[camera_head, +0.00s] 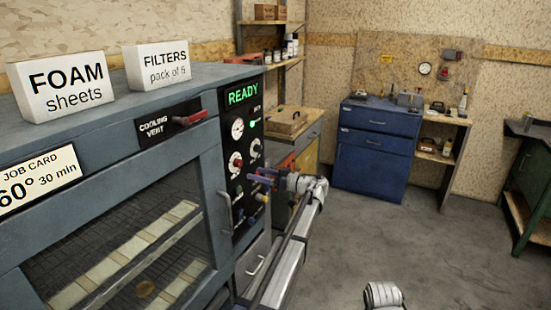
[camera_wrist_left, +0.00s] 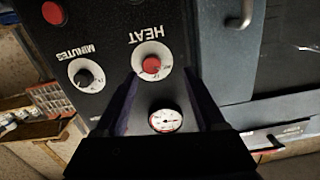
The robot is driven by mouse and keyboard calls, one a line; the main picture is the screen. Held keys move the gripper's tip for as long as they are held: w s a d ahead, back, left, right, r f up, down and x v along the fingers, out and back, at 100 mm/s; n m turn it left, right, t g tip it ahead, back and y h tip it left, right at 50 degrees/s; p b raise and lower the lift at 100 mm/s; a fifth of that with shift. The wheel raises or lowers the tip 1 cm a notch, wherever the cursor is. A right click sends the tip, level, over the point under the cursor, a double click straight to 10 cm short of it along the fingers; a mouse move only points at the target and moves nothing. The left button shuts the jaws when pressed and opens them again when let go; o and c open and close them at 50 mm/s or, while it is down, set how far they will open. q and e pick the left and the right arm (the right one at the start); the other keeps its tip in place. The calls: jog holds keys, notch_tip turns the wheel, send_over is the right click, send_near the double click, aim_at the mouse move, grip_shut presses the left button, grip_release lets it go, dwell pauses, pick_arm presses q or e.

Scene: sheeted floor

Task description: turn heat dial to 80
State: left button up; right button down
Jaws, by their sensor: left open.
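The heat dial is a white-ringed knob with a red cap, labelled HEAT, on the black control panel (camera_wrist_left: 119,20). The dial (camera_wrist_left: 151,64) shows upside down in the left wrist view, between and just beyond my fingertips. It also shows in the head view (camera_head: 236,161). My left gripper (camera_head: 262,177) is open and empty in front of the panel; its dark fingers (camera_wrist_left: 162,82) are spread in the wrist view. They appear apart from the dial. The dial's scale is too small to read. My right gripper is not in view.
A minutes dial (camera_wrist_left: 86,76) sits beside the heat dial. A round gauge (camera_wrist_left: 165,120) shows between my fingers. A green READY display (camera_head: 243,93) is lit. The job card (camera_head: 38,178) reads "60° 30 min", its left edge cut off. The floor at right is clear.

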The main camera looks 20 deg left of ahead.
aim_at(241, 163)
pick_arm(q)
jog(key=shift+w+a+r, duration=0.2)
jog(key=shift+w+a, duration=0.2)
jog(key=shift+a, duration=0.9)
jog(key=shift+w+a+r, duration=0.15)
jog(key=shift+w+a, duration=0.3)
jog(key=shift+a, duration=0.8)
jog(key=shift+w+a+r, duration=0.2)
jog(key=shift+w+a, duration=0.2)
jog(key=shift+a, duration=0.9)
jog(key=shift+c, duration=0.3)
jog(key=shift+n, duration=0.3)
grip_shut()
